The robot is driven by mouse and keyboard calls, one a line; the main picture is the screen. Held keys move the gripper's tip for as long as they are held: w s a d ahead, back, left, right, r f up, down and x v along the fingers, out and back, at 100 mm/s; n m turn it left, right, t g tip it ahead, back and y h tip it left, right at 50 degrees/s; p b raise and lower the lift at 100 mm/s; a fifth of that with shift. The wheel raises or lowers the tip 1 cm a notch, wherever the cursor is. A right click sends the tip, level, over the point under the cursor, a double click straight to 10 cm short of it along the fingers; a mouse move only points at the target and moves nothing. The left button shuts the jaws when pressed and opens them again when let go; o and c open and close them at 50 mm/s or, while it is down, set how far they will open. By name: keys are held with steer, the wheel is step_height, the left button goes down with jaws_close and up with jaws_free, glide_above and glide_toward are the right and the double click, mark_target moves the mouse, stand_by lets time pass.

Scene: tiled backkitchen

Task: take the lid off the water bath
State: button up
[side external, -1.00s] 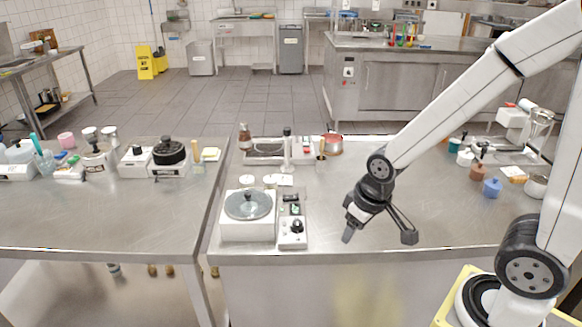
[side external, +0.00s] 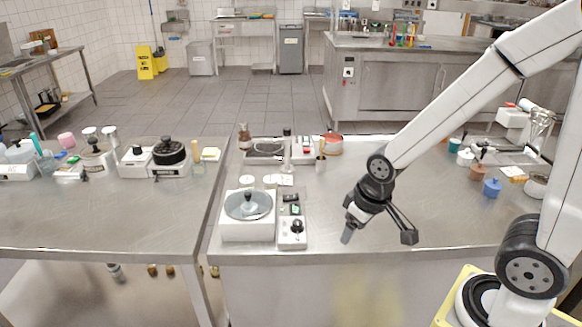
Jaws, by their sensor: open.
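The water bath (side external: 246,231) is a white square box with a round metal opening, near the front left corner of the steel counter. Its lid (side external: 248,208) is a grey disc with a dark knob. It appears to lie low inside the opening, with the inner wall showing around it; whether it is tilted is hard to tell. My gripper (side external: 378,236) is open and empty, its two fingers spread wide and pointing down. It is above the counter, well to the right of the water bath and apart from it.
A control box with a black knob (side external: 292,233) stands right beside the bath. Behind are a tray (side external: 265,158), a brown bottle (side external: 245,137) and a reddish pot (side external: 332,144). Small jars, including a blue one (side external: 492,188), stand at the right. The counter's middle is clear.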

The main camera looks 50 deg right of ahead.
steer(key=m+g+y, duration=0.3)
steer(key=m+y, duration=0.2)
steer(key=m, duration=1.3)
glide_toward(248, 193)
steer(key=shift+s+a+f, duration=0.1)
steer(key=shift+a+f, duration=0.4)
steer(key=shift+f, duration=0.05)
steer(key=shift+f, duration=0.1)
steer(key=shift+a+f+h, duration=0.15)
steer(key=shift+a+f, duration=0.1)
steer(key=shift+f, duration=0.3)
steer(key=shift+a+f+h, duration=0.15)
steer(key=shift+a+f, duration=0.1)
steer(key=shift+f, duration=0.35)
steer(key=shift+x, duration=2.55)
